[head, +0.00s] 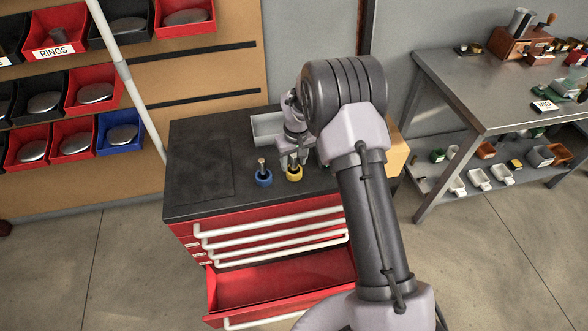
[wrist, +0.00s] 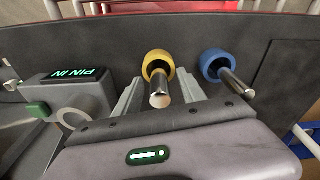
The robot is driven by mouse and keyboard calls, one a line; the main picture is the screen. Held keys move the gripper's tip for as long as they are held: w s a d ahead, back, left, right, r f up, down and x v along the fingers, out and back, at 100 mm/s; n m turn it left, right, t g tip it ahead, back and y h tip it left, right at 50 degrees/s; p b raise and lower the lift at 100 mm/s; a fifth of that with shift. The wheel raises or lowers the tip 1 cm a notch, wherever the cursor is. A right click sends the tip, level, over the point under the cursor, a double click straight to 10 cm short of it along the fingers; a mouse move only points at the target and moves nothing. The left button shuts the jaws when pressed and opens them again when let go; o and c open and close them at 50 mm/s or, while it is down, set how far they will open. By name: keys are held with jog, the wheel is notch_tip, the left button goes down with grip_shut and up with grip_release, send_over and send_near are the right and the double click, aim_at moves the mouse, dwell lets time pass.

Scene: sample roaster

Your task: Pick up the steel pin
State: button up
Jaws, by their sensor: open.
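One shiny metal pin (wrist: 160,94) stands in a yellow ring-shaped holder (head: 294,174) on the dark cabinet top. A second steel-coloured pin (wrist: 236,84) stands in a blue holder (head: 263,179) to the left of the yellow one in the head view, to its right in the wrist view. My gripper (head: 293,163) is open, pointing down over the yellow holder. In the wrist view its two fingers are on either side of the pin in the yellow holder; I cannot tell whether they touch it. In the head view the fingers partly hide that pin.
A grey device with a "PIN IN" display (wrist: 74,75) stands near my gripper. The cabinet top's left side is clear. A cluttered workbench (head: 480,90) stands right.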

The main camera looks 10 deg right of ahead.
jog(key=shift+w, duration=0.1)
grip_shut()
dwell(1.3)
